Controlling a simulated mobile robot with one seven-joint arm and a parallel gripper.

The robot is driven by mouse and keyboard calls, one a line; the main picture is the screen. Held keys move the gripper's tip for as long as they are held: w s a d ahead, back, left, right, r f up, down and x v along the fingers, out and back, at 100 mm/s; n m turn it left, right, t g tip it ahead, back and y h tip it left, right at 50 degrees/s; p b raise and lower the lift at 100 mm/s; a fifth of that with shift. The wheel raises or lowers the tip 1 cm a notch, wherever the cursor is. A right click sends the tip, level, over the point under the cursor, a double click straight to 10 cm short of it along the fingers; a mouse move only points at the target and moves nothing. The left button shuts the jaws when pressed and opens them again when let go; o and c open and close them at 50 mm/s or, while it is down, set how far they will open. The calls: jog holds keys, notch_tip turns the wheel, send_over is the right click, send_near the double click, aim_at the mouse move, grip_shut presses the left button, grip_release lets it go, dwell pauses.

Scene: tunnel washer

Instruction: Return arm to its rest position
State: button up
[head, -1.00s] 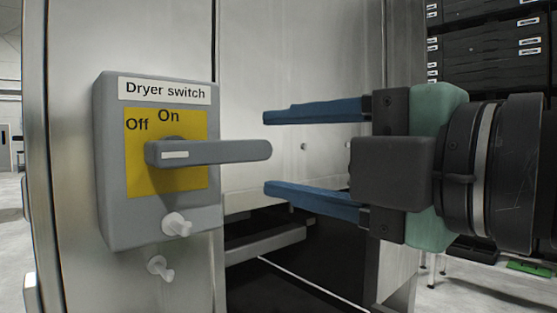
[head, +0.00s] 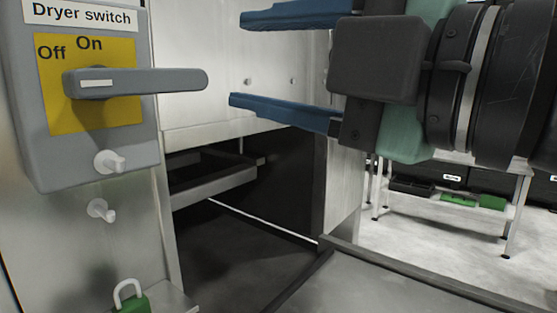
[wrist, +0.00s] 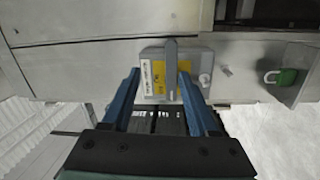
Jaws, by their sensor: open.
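My gripper (head: 236,60) is open and empty, with two blue fingers spread apart. In the head view it is to the right of the dryer switch box (head: 25,135), clear of the switch handle (head: 165,82). The grey handle lies horizontally, pointing right on the yellow plate (head: 60,112) marked Off and On. In the wrist view the handle (wrist: 171,65) appears between and beyond the two fingertips of my gripper (wrist: 158,80). Nothing is held.
Two white pegs (head: 108,162) stick out on and below the switch box. A green padlock (head: 130,300) is at the lower left. A dark opening (head: 270,180) lies below the gripper. A white table (head: 445,203) with green items stands at the right, behind bare floor.

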jog(key=w+r+m+t+h+p, duration=0.5)
jog(key=m+t, duration=0.4)
jog(key=m, duration=0.5)
jog(key=s+d+r+m+t+h+p, duration=0.1)
jog(key=s+r+m+t+h, duration=0.3)
jog(key=s+m+h, duration=0.4)
jog(key=m+t+p, duration=0.1)
jog(key=m, duration=0.2)
jog(key=shift+r+m+h+p, duration=0.2)
jog(key=shift+m+h+p, duration=0.2)
